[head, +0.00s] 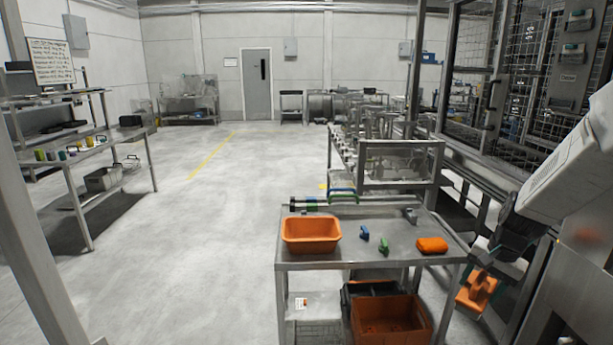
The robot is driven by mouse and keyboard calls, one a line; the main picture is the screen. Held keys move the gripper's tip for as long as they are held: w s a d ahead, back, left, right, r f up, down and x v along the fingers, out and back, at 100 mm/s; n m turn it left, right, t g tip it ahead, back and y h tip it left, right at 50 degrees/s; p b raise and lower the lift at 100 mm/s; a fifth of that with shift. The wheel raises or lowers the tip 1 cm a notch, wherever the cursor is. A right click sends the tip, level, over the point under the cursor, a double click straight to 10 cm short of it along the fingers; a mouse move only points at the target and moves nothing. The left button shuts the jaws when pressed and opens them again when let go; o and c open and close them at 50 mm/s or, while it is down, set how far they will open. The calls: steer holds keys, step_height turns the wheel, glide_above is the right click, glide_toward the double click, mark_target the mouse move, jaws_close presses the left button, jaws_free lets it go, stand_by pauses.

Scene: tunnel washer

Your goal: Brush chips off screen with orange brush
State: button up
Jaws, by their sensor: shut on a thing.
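My gripper (493,266) is at the right of the head view, just beyond the right end of the steel table, pointing down. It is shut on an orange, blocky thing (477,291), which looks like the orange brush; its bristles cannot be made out. The thing hangs below the fingers, beside the table's right leg and below the tabletop's level in the picture. The fingertips are partly hidden. I cannot make out the screen or any chips in this view.
The steel table (372,252) bears an orange tub (311,235), a blue item (364,233), a green item (384,245) and an orange block (432,245). A mesh cage (525,60) rises at right.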

steer(key=w+a+f+n+g, duration=0.1)
steer(key=w+a+f+n, duration=0.1)
steer(key=a+f+n, duration=0.7)
steer(key=a+f, duration=0.4)
steer(key=a, duration=0.1)
steer(key=shift+w+a+f+g+y, duration=0.3)
steer(key=shift+a+f, duration=0.05)
steer(key=shift+f, duration=0.05)
